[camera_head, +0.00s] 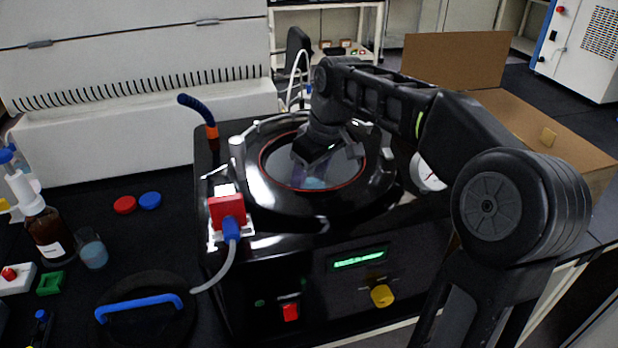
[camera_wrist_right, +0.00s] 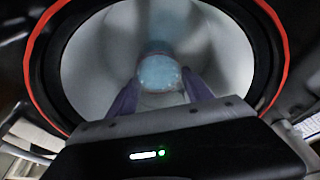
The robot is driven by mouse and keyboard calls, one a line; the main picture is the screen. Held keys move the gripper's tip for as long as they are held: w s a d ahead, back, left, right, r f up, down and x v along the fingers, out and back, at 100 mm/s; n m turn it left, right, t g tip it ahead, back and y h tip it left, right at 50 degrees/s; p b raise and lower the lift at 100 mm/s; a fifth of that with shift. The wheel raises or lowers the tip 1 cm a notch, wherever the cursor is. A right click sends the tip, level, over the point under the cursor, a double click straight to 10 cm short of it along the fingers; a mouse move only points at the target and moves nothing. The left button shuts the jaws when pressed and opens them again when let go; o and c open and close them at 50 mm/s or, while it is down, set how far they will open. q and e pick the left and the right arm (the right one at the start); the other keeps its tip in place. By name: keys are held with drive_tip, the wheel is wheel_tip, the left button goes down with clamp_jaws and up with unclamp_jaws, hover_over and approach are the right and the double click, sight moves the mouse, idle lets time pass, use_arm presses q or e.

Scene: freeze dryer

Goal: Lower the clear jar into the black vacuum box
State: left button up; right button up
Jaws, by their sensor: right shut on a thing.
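The black vacuum box (camera_head: 285,262) stands on the bench with its round, red-ringed opening (camera_head: 268,172) facing up. My right gripper (camera_wrist_right: 160,82) reaches down into that opening from above and is shut on the clear jar (camera_wrist_right: 158,72), which has pale blue contents. In the wrist view the jar sits between the two fingers, inside the pale-walled chamber (camera_wrist_right: 95,60). In the head view only a faint bluish patch of it shows below the gripper. I cannot tell whether the jar touches the chamber floor. My left gripper is not in view.
A black lid with a blue handle (camera_head: 140,307) lies front left. A red valve block (camera_head: 228,212) with a hose and a blue tube (camera_head: 195,105) stand at the opening's left. A brown bottle (camera_head: 47,235) and beaker (camera_head: 92,250) are far left. A cardboard box (camera_head: 545,135) is at right.

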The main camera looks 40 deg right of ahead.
drive_tip(key=shift+f, duration=0.25)
idle(0.5)
drive_tip(key=o, duration=2.1)
drive_tip(key=shift+c, duration=0.2)
wheel_tip(320, 180, up, 6)
drive_tip(key=p, duration=0.4)
drive_tip(key=shift+f+p, duration=0.15)
drive_tip(key=shift+p, duration=0.15)
wheel_tip(320, 180, up, 8)
drive_tip(key=p, duration=0.6)
drive_tip(key=shift+p, duration=0.35)
wheel_tip(320, 180, up, 2)
drive_tip(key=shift+r+p, duration=0.15)
drive_tip(key=shift+p, duration=0.85)
